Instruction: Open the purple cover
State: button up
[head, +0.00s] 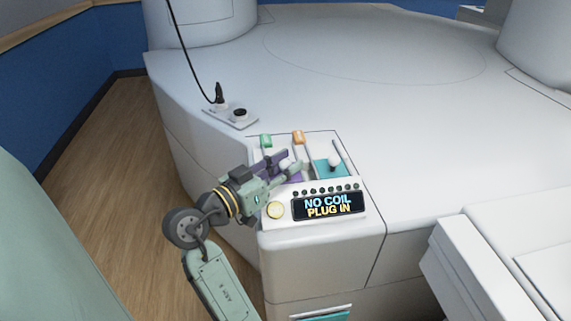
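The control panel (350,183) on the white machine has a purple part (292,178) left of the teal plate (322,168). It is largely hidden by my gripper (293,158), so I cannot tell whether the purple cover is raised or closed. My gripper reaches in from the lower left, over the purple part. Its fingers look spread, with a pale green finger on the right and a darker purple-grey shape on the left. A white knob shows between them. I cannot tell whether a finger touches the cover.
A green tab (266,140) and an orange tab (298,137) stand behind. A socket plate (231,116) with a black cable lies further back. The white tabletop beyond is clear.

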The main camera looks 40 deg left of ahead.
grip_shut()
dwell(0.3)
jog(key=w+a+b, duration=0.1)
jog(key=w+a, duration=0.1)
jog(key=w+a+b, duration=0.1)
jog(key=w+a, duration=0.1)
jog(key=a, duration=0.1)
jog(key=shift+w+a, duration=0.1)
jog(key=shift+w, duration=0.1)
jog(key=shift+o, duration=0.8)
grip_release()
jog(key=shift+s, duration=0.1)
